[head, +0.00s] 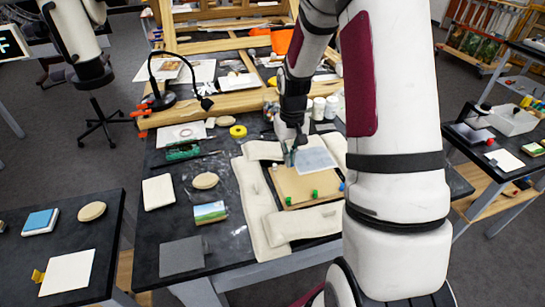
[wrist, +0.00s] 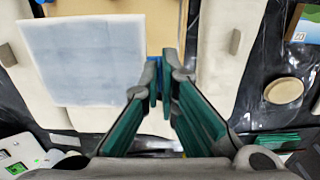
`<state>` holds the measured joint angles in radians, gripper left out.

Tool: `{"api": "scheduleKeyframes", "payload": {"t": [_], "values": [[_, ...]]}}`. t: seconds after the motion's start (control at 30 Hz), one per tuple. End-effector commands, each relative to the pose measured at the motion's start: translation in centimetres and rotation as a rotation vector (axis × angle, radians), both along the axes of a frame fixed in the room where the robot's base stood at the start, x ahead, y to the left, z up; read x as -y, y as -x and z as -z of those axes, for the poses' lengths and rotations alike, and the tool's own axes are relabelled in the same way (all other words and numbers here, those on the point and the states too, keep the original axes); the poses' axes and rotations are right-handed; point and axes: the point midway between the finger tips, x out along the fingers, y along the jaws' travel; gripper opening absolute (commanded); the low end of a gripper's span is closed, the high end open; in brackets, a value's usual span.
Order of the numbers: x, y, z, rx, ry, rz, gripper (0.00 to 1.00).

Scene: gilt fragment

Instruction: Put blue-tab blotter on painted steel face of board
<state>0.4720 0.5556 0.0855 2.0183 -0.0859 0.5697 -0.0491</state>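The blotter (head: 316,160) is a pale blue-grey sheet over the far part of the tan board (head: 300,183). In the wrist view the blotter (wrist: 85,60) extends left from my fingertips, past the board's edge and over a pale padded roll. Its blue tab (wrist: 157,62) shows between my fingertips. My gripper (head: 290,158) is at the blotter's left edge in the head view; in the wrist view my gripper (wrist: 161,82) has its green-padded fingers close together on the tab. Whether the sheet touches the board is unclear. The board's face is mostly bare tan, with green and blue pieces near its edges.
Pale padded rolls (head: 305,223) surround the board. A small landscape picture (head: 210,212), an oval stone-like piece (head: 205,181) and a grey slab (head: 181,256) lie to the left. White jars (head: 319,108) and a lamp (head: 160,98) stand behind.

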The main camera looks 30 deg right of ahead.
Motion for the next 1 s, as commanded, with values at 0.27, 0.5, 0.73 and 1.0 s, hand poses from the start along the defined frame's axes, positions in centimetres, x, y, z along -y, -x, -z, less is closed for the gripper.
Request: {"api": "scheduleKeyframes", "payload": {"t": [0.27,0.5,0.73,1.0], "values": [[0.0,-0.1,2.1,-0.003,-0.001,0.001,0.00],[0.0,-0.1,4.3,-0.002,-0.001,0.000,0.00],[0.0,-0.1,6.3,-0.003,-0.001,0.001,0.00],[0.0,0.0,7.7,-0.001,0.000,0.000,0.00]]}}
